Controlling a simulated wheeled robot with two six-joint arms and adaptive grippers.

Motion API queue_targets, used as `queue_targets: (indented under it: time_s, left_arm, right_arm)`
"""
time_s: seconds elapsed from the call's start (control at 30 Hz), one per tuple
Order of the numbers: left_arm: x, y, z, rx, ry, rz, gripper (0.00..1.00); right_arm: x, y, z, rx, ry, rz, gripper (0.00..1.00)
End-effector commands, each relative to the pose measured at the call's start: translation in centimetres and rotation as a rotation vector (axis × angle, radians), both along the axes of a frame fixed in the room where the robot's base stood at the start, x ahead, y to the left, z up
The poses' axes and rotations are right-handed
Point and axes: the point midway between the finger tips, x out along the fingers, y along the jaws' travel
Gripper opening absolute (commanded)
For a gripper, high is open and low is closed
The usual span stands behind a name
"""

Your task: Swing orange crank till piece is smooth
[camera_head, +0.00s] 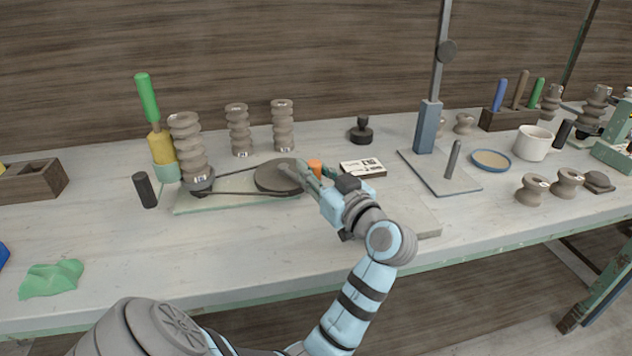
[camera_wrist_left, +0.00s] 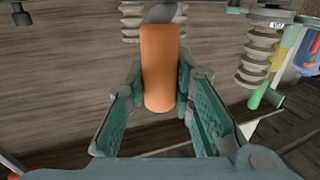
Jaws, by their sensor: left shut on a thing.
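The orange crank handle (camera_head: 315,166) stands at the right edge of a dark round wheel (camera_head: 270,179). My left gripper (camera_head: 307,172) is shut on this handle. In the left wrist view the orange handle (camera_wrist_left: 160,65) is between the two green fingers. A dark belt runs from the wheel to a small pulley (camera_head: 200,184) at the left of a pale base plate (camera_head: 222,204). A grey-brown clay piece (camera_head: 187,140) stands over the pulley, with deep ridges all round. My right gripper does not show.
A yellow-and-green tool (camera_head: 147,98) stands close to the piece, and a dark cylinder (camera_head: 145,189) in front. Two ridged pieces (camera_head: 238,130) (camera_head: 283,125) stand behind. A white card (camera_head: 362,168) lies right of the wheel. The front-left table (camera_head: 150,250) is mostly clear.

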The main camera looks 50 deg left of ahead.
Motion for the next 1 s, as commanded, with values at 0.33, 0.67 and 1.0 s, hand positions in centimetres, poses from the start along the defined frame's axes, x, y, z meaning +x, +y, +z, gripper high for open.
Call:
queue_targets:
  time_s: [0.33, 0.67, 1.0]
  left_arm:
    - [1.3, 0.7, 0.0, 0.002, -0.002, 0.013, 0.00]
    - [1.6, 0.9, 0.0, 0.001, -0.002, 0.015, 0.00]
    - [1.6, 0.9, 0.0, 0.001, -0.001, 0.015, 0.34]
  right_arm:
    - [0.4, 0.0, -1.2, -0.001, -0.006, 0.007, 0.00]
    - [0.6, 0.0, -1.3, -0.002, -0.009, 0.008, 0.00]
    - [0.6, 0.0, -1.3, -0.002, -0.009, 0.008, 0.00]
